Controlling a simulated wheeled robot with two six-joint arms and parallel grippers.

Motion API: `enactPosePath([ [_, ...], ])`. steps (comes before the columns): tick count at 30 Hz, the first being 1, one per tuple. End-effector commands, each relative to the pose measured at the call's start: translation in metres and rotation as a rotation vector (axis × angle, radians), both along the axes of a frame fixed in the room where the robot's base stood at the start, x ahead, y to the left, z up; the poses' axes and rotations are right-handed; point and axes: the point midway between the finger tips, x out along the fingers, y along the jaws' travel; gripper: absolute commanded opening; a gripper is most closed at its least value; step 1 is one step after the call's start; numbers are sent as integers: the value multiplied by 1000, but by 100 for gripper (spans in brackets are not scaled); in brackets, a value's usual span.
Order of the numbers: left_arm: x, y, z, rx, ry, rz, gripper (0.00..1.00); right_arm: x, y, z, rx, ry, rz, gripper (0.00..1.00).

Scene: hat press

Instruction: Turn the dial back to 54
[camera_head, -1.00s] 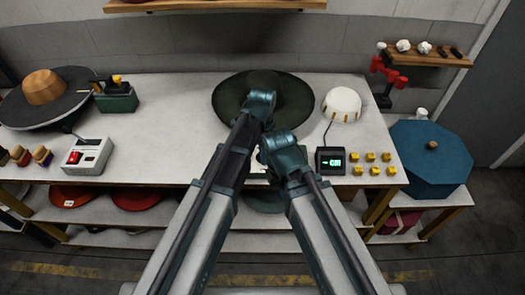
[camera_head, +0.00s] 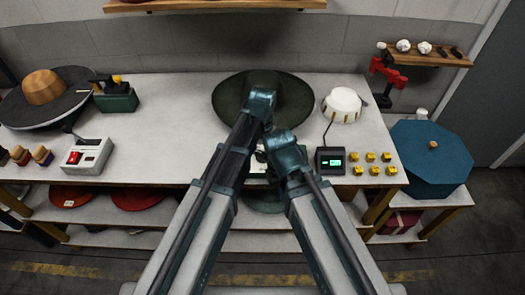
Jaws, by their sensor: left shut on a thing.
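My left arm reaches in over the front of the bench, and its gripper (camera_head: 262,156) shows only in part between my two arms at the bench's front edge. It is shut on the dial, which is mostly hidden behind the arms. My right arm comes in beside it, and its fingers are hidden. A small black display box (camera_head: 330,160) with green lit characters stands just to the right; the characters are too small to read surely.
A dark green wide-brimmed hat (camera_head: 285,95) lies behind my arms. A white dome (camera_head: 342,104) and several yellow blocks (camera_head: 371,157) are to the right. A white box with a red switch (camera_head: 88,157) is at the left.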

Motion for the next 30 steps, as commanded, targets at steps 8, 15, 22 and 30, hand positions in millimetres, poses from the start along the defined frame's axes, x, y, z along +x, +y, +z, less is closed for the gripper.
enactPosePath([
  [8,0,0,0,0,0,262,12,0,0,0,0,0,0,0],
  [15,0,0,0,0,0,469,12,0,0,0,0,0,0,0],
  [22,0,0,0,0,0,620,12,0,0,0,0,0,0,0],
  [30,0,0,0,0,0,724,12,0,0,0,0,0,0,0],
])
